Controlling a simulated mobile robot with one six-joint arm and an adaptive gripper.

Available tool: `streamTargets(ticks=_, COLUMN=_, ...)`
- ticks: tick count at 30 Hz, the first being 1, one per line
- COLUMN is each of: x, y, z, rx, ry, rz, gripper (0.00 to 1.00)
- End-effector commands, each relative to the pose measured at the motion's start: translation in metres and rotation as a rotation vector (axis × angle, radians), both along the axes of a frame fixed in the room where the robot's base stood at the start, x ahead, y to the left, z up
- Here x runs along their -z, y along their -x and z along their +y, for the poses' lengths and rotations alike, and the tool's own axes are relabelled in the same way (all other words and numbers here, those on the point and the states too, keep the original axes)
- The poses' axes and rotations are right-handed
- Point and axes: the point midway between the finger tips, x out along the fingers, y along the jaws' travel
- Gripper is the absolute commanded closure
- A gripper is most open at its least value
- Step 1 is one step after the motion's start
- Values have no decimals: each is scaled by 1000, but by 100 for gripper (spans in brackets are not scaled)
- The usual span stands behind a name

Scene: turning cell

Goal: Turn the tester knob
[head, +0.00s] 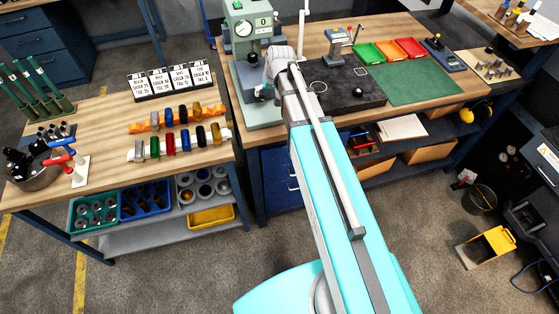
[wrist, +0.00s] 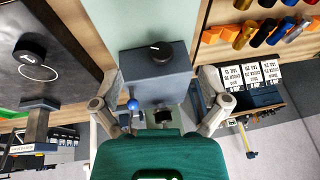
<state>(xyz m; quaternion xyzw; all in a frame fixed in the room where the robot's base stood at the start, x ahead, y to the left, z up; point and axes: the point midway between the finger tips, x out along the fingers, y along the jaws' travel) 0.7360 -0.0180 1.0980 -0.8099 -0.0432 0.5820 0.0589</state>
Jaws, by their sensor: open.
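The tester (head: 262,17) is a pale green upright machine on the bench at the top centre of the head view, with a dial and a small display reading 0. In the wrist view its darker green head (wrist: 160,155) fills the bottom. The black round knob (wrist: 160,50) has a white mark and sits on a grey box above the middle of the wrist view. My gripper (wrist: 162,118) is open and empty, its fingers spread to either side below the knob, apart from it. In the head view my arm hides part of the tester, and its fingertips are hard to make out.
A blue-ball lever (wrist: 132,104) stands near the left finger. A dark plate (head: 340,96) with a black cap (head: 357,92) lies right of the tester. Coloured parts (head: 182,142) stand in rows on the left table. A green mat (head: 410,84) lies farther right.

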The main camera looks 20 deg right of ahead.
Motion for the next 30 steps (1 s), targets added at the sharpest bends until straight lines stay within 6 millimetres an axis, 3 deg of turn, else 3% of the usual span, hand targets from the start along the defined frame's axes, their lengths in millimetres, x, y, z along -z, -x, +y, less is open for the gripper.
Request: streamTargets(ticks=30, x=80, y=123, z=15, rx=-21, ry=85, rz=200, gripper=5)
